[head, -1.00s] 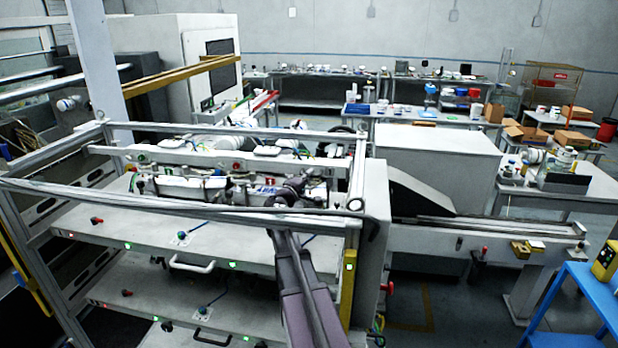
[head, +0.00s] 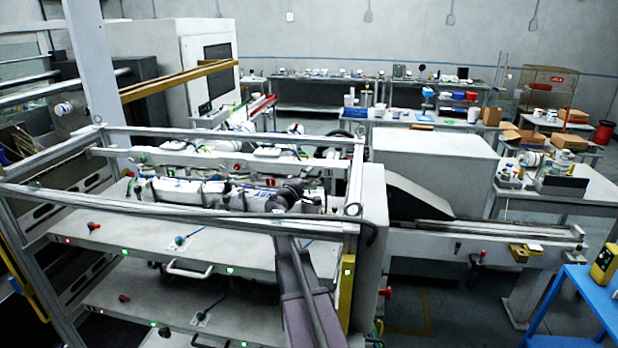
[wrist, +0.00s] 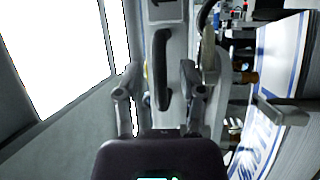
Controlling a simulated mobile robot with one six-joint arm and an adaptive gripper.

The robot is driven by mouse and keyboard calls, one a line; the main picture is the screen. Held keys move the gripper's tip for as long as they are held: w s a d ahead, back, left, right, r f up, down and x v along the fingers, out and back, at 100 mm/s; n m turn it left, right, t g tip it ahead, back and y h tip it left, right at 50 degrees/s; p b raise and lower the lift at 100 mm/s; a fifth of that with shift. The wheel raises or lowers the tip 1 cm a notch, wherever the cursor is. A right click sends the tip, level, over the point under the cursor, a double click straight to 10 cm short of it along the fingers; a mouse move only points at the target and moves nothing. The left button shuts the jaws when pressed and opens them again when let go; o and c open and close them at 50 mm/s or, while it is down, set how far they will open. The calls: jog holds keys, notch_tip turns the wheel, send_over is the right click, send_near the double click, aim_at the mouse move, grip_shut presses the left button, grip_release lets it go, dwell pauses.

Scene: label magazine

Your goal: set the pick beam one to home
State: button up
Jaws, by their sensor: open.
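In the wrist view a black bar handle (wrist: 162,62) stands upright on a grey metal part. My gripper (wrist: 160,74) is open, with one finger on each side of the handle. Whether the fingers touch it cannot be told. In the head view my dark arm reaches over the top deck from below, and its end is partly hidden behind the frame bar. A pale cross beam (head: 225,160) with coloured knobs spans the machine behind my arm. I cannot tell whether the handle is on this beam or which beam is pick beam one.
A metal frame bar (head: 180,213) crosses in front of my arm. Lower decks carry a white handle (head: 188,270), knobs and small lights. A grey cabinet (head: 435,165) and a conveyor (head: 480,232) stand to the right. In the wrist view a white sheet with blue print (wrist: 280,60) is close at right.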

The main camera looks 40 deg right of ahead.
jog(key=shift+a, duration=0.1)
jog(key=shift+s+a, duration=0.6)
jog(key=b+v, duration=0.2)
jog(key=v, duration=1.3)
jog(key=shift+s, duration=0.35)
jog(key=shift+a, duration=0.1)
jog(key=w+d, duration=0.2)
jog(key=d, duration=0.1)
jog(key=shift+d, duration=0.15)
jog(key=shift+d, duration=0.1)
jog(key=p+x, duration=0.2)
jog(key=x, duration=1.1)
jog(key=shift+w+d+r, duration=0.1)
jog(key=shift+d+r, duration=0.05)
jog(key=shift+d, duration=0.15)
